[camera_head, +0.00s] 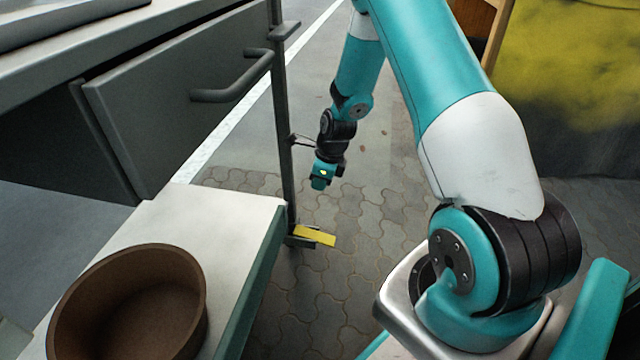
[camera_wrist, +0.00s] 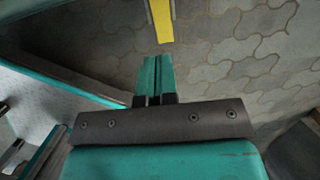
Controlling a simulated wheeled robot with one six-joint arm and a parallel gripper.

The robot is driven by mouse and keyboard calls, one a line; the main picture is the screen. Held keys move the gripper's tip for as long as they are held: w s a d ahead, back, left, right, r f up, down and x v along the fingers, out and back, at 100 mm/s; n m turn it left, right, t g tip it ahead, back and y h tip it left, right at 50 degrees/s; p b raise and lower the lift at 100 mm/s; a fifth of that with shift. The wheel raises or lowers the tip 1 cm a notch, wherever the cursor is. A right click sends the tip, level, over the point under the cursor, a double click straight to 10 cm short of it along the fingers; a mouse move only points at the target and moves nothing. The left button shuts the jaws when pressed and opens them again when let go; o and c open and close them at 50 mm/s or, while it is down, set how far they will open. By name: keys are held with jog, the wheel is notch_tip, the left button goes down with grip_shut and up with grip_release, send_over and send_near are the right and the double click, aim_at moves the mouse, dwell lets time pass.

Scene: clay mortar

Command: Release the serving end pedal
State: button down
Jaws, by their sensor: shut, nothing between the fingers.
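A yellow pedal (camera_head: 315,236) sticks out low at the foot of a dark upright post (camera_head: 284,130), at the end of the counter. My gripper (camera_head: 320,182) hangs above the pedal in the head view, pointing down, apart from it. In the wrist view the yellow pedal (camera_wrist: 161,20) shows at the top edge, beyond the tips of my gripper (camera_wrist: 154,60). The teal fingers are together with nothing between them. Part of the pedal lies outside the wrist view.
A brown round bowl (camera_head: 130,305) stands on a pale counter (camera_head: 215,205) at the left. A grey panel with a bar handle (camera_head: 235,85) is beside the post. Paving (camera_head: 370,220) right of the post is clear. A yellow-green surface (camera_head: 575,70) rises at the right.

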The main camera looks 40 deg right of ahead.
aim_at(300, 230)
jog(key=b+x, duration=1)
jog(key=x, duration=0.8)
jog(key=shift+f+b, duration=0.3)
jog(key=shift+f, duration=0.1)
jog(key=shift+w+a+p, duration=0.1)
jog(key=shift+w+p, duration=0.05)
jog(key=shift+p, duration=0.4)
jog(key=shift+w+a+g+h+p, duration=0.1)
jog(key=shift+g+h+p, duration=0.45)
jog(key=shift+p, duration=0.2)
jog(key=shift+w+a+f+p, duration=0.1)
jog(key=shift+w+f+p, duration=0.05)
jog(key=shift+f+p, duration=0.4)
jog(key=shift+w+a+f+p, duration=0.1)
jog(key=shift+w+f+p, duration=0.2)
jog(key=shift+p, duration=0.4)
jog(key=shift+s+a+f, duration=0.1)
jog(key=shift+s+f, duration=0.05)
jog(key=shift+f, duration=0.2)
notch_tip(300, 230, up, 18)
jog(key=s+d+p, duration=0.1)
jog(key=p, duration=0.8)
jog(key=shift+s+d, duration=0.1)
jog(key=shift+d, duration=0.05)
